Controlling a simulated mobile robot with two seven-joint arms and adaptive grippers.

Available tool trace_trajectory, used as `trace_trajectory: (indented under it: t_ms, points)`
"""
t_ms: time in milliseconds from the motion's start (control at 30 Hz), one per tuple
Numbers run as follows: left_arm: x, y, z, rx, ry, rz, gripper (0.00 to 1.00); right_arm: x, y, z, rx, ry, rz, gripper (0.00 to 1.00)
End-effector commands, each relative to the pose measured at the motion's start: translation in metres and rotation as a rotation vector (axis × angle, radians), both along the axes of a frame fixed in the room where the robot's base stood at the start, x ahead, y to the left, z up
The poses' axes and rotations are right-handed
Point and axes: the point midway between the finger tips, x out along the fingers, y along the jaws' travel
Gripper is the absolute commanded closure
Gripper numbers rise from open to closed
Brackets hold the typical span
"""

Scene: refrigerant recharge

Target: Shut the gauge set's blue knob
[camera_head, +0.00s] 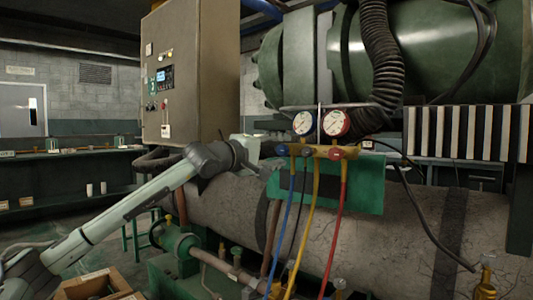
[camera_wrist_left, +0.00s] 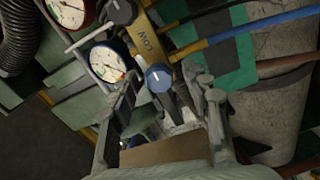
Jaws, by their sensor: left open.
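The gauge set has a yellow manifold (camera_head: 310,151) with a blue-rimmed gauge (camera_head: 304,123) and a red-rimmed gauge (camera_head: 336,123) above it. Its blue knob (camera_head: 283,149) is at the manifold's left end, and a red knob (camera_head: 336,153) is further right. In the left wrist view the blue knob (camera_wrist_left: 158,77) shows a white line and sits just beyond the fingertips, between them in the picture. My left gripper (camera_head: 264,162) is open and empty, close to the left of the blue knob. Whether a finger touches the knob I cannot tell. My right gripper is not in view.
Blue, yellow and red hoses (camera_head: 343,205) hang below the manifold, in front of a green plate (camera_head: 368,185) and a large grey cylinder (camera_head: 400,225). A control cabinet (camera_head: 200,70) stands behind my left arm. A cardboard box (camera_head: 95,287) is at lower left.

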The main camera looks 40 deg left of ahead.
Motion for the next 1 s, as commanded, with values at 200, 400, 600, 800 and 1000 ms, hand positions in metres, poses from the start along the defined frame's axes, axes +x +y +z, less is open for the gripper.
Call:
trace_trajectory:
  t_ms: [200,400,600,800,1000]
  points:
    - [-0.034,0.004,-0.003,0.009,0.007,0.004,0.52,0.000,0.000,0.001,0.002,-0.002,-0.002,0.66]
    - [-0.052,0.008,0.000,0.006,-0.001,0.012,0.52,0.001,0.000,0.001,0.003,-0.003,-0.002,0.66]
    - [-0.062,0.006,-0.001,0.006,0.003,0.004,0.52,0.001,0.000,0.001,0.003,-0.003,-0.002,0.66]
    - [-0.075,0.003,0.003,0.010,-0.003,-0.003,0.52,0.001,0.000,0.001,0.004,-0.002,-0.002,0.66]
    - [-0.093,0.006,0.002,0.005,-0.002,-0.001,0.52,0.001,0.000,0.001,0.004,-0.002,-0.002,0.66]
